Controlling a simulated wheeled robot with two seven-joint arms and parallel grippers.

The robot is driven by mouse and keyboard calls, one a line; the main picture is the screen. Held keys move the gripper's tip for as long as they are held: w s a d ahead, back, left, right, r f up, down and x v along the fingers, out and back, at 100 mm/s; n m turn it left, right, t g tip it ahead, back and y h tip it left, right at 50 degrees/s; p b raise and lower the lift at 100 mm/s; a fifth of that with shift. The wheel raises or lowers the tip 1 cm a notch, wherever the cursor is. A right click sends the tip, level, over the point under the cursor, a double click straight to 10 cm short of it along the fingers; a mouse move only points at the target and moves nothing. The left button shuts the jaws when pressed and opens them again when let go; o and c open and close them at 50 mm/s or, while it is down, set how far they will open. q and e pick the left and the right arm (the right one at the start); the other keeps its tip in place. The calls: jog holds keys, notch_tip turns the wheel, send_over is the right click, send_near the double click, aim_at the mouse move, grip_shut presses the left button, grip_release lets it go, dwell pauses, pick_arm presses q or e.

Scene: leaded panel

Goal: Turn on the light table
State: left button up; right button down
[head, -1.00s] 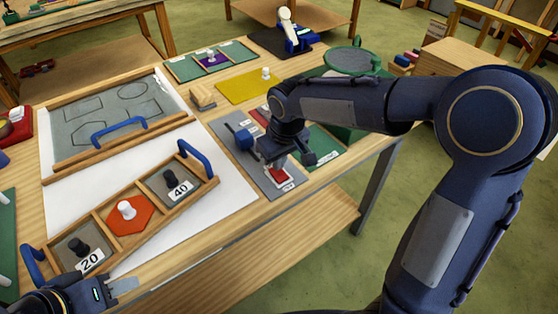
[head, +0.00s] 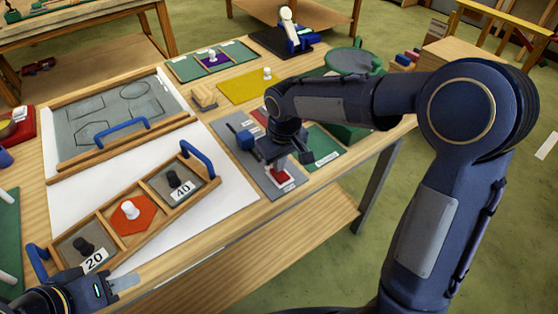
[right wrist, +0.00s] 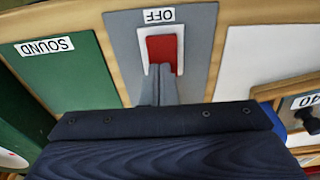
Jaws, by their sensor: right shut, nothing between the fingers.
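A red rocker switch (right wrist: 161,52) in a white frame sits on a grey panel (right wrist: 198,84) beside a label reading OFF (right wrist: 158,15), upside down in the right wrist view. In the head view the switch (head: 281,176) shows small and partly covered below my right gripper (head: 275,166). My right gripper is shut and empty; its fingertips (right wrist: 157,72) overlap the switch's near edge in the wrist view. I cannot tell whether they touch. My left gripper (head: 125,284) is at the bottom left, near the wooden tray; its jaws are unclear. A plain white surface (head: 225,185) lies on the table.
A wooden tray (head: 150,237) with blue handles holds knobbed pieces on the white surface. A wooden frame (head: 65,173) with a grey panel lies behind it. A blue knob (head: 245,140) stands near the switch. A green panel labelled SOUND (right wrist: 60,85) lies beside the grey panel.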

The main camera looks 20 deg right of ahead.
aim_at(284, 177)
jog(key=shift+s+d+f, duration=0.15)
jog(key=shift+s, duration=0.25)
jog(key=shift+s+d+f, duration=0.1)
jog(key=shift+s, duration=0.3)
jog(key=shift+r, duration=0.1)
jog(key=shift+r, duration=0.35)
jog(key=r+p, duration=0.3)
jog(key=r, duration=0.1)
jog(key=shift+s+d+r+p, duration=0.1)
jog(key=shift+s+r+p, duration=0.15)
jog(key=shift+p, duration=0.1)
notch_tip(284, 177, up, 9)
jog(key=shift+s+d+b, duration=0.15)
jog(key=shift+s+b, duration=0.2)
jog(key=shift+s, duration=0.1)
jog(key=shift+f, duration=0.1)
